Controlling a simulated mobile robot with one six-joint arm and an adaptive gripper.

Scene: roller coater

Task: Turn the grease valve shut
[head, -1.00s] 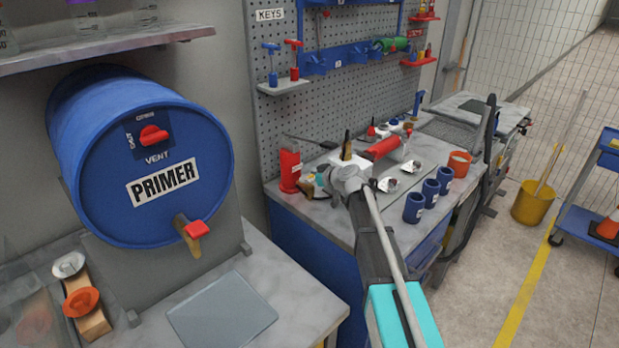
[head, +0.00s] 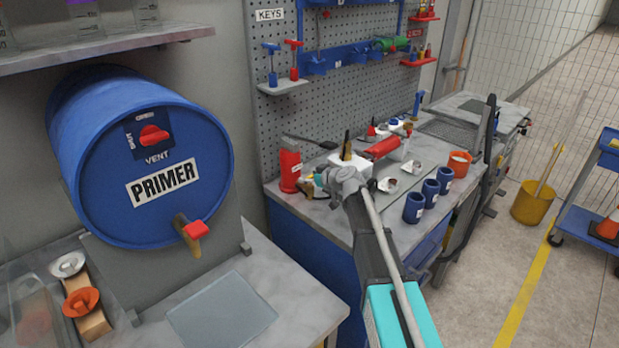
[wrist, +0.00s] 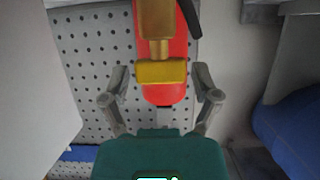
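A red upright cylinder (head: 290,167) with a black rod on top stands at the left end of the far bench. In the wrist view a red cylinder (wrist: 164,92) fills the middle, with a brass fitting (wrist: 156,20) and a brass crossbar (wrist: 161,72) in front of it; I take this to be the grease valve. My gripper (wrist: 161,78) is open, one grey finger on each side of the crossbar, with a visible gap at both ends. In the head view my gripper (head: 316,184) is small and partly hidden by my wrist, beside the red cylinder.
A grey pegboard (head: 345,95) stands close behind the cylinder. Blue cups (head: 414,208) and other small items crowd the bench to the right of my wrist. A blue primer drum (head: 110,205) with a red tap stands at the left.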

